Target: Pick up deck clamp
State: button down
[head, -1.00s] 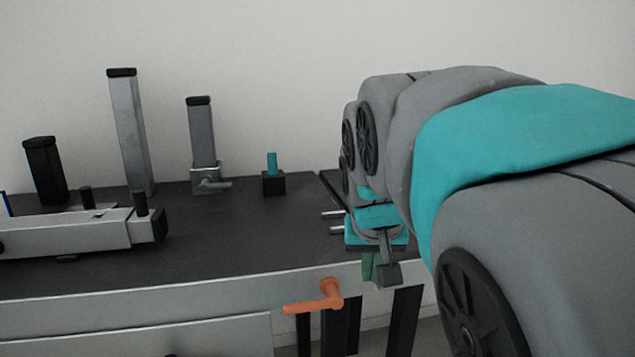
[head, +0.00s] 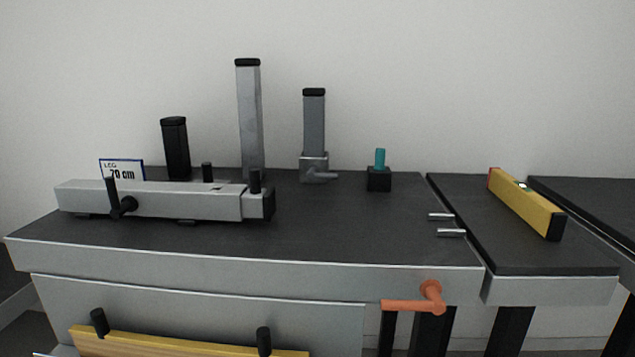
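No label marks the deck clamp, so I cannot tell for certain which part it is. A likely one is the grey bracket with a side lever (head: 315,170) at the foot of a short grey post (head: 314,122) on the dark deck (head: 340,225). An orange lever (head: 418,302) on the deck's front edge is another candidate. A small black block (head: 378,180) with a teal pin stands right of the bracket. My gripper is not in view.
A long grey beam (head: 150,200) lies on the deck at the left, near a black post (head: 175,148) and a tall grey post (head: 249,115). Two metal pins (head: 445,225) stick out at the right edge. A yellow level (head: 525,205) lies on a second dark surface.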

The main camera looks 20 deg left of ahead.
aim_at(208, 173)
jog(key=j+u, duration=0.1)
jog(key=u, duration=1.4)
